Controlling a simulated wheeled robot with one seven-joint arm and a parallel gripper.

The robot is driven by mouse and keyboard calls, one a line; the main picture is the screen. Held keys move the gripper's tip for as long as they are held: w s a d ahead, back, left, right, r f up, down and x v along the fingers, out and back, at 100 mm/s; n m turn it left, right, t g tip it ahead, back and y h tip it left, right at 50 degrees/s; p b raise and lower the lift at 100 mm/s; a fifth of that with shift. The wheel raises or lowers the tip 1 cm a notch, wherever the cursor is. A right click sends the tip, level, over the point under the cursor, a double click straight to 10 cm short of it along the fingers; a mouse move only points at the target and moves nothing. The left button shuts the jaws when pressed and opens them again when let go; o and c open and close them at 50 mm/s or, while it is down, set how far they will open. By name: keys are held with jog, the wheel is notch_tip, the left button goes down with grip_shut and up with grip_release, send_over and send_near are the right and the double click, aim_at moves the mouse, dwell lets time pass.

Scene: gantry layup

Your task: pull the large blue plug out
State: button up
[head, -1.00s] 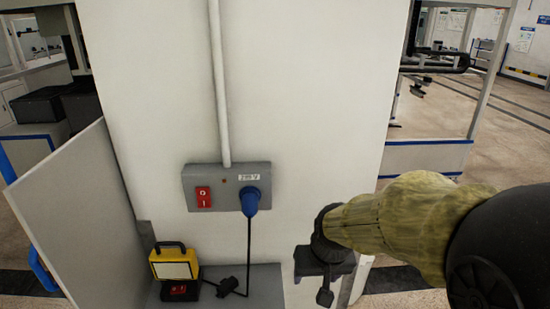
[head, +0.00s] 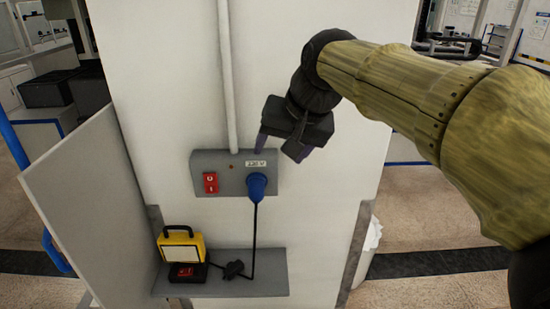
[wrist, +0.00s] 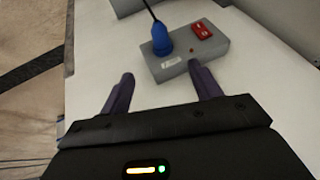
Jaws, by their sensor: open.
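The large blue plug (head: 257,186) sits in the right part of a grey socket box (head: 213,173) on the white wall, with a black cable hanging from it. In the wrist view the blue plug (wrist: 161,38) shows ahead of the fingers, on the grey box (wrist: 215,62). My gripper (head: 279,151) is open and empty, above and slightly right of the plug in the head view, apart from it. In the wrist view the two dark purple fingertips of my gripper (wrist: 160,80) stand apart, with the near edge of the box close to the right finger.
A red switch (head: 210,183) is on the left of the box. A grey conduit (head: 227,80) runs up the wall. Below, a grey shelf (head: 225,287) holds a yellow work lamp (head: 181,244). A grey panel (head: 90,205) stands at the left. The wall right of the box is clear.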

aim_at(259, 188)
jog(key=p+x, duration=0.2)
jog(key=x, duration=1.5)
jog(key=shift+f, duration=0.2)
jog(key=c, duration=1.2)
jog(key=shift+p, duration=0.3)
jog(key=shift+s, duration=1.55)
jog(key=shift+s+a+p, duration=0.1)
jog(key=shift+s+p, duration=0.65)
jog(key=shift+s, duration=0.85)
